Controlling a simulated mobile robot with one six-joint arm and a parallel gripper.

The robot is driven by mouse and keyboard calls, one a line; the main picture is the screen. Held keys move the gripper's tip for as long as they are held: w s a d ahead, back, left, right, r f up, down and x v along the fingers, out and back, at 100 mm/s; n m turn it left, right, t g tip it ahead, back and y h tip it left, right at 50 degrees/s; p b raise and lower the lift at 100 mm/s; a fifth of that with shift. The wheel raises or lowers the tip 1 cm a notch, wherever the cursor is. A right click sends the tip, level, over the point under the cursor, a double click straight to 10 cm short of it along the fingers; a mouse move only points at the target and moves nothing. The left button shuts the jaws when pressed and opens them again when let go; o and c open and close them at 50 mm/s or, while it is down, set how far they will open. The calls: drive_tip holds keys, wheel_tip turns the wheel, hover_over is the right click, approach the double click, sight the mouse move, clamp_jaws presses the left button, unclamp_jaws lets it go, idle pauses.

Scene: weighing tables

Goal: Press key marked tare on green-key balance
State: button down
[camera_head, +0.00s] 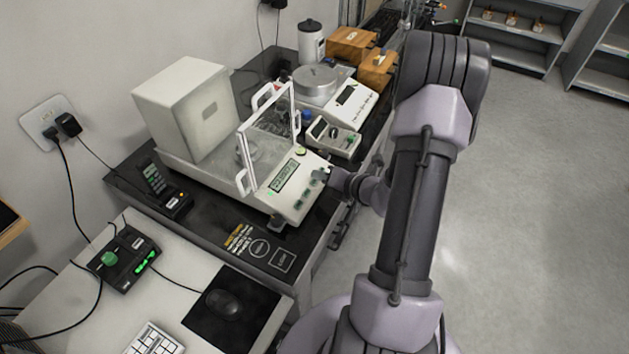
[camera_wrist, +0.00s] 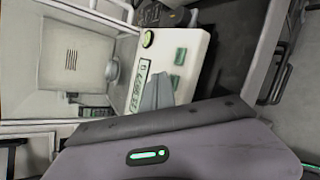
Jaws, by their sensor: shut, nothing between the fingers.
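The green-key balance (camera_head: 292,206) stands on the dark table, with a pale front panel, a lit display (camera_head: 284,176) and a glass draft shield at its back. In the wrist view its panel (camera_wrist: 194,40) shows green keys (camera_wrist: 180,56), a display (camera_wrist: 138,86) and a round bubble level (camera_wrist: 148,38). I cannot read any key marking, so I cannot tell which is tare. My gripper (camera_wrist: 158,90) is shut and empty, its fingertips over the panel beside the display. They hide part of the key row. In the head view my gripper (camera_head: 328,174) is at the panel's right edge; contact is unclear.
Behind it stand a smaller meter (camera_head: 333,138), another balance with a round pan (camera_head: 316,80) and wooden boxes (camera_head: 352,43). A handset (camera_head: 155,180) stands left.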

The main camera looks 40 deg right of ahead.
drive_tip(key=shift+w+f, duration=0.1)
drive_tip(key=shift+f, duration=0.2)
drive_tip(key=shift+a+f+b, duration=0.1)
drive_tip(key=shift+f+b, duration=0.25)
drive_tip(key=shift+f, duration=0.05)
idle(0.4)
drive_tip(key=shift+r, duration=0.1)
drive_tip(key=shift+r+p, duration=0.7)
drive_tip(key=shift+p, duration=0.05)
drive_tip(key=r+p, duration=0.1)
drive_tip(key=s+r+p, duration=0.1)
drive_tip(key=r+p, duration=0.2)
drive_tip(key=shift+s+d+r, duration=0.3)
drive_tip(key=shift+d+r, duration=0.05)
drive_tip(key=shift+r, duration=0.05)
idle(0.5)
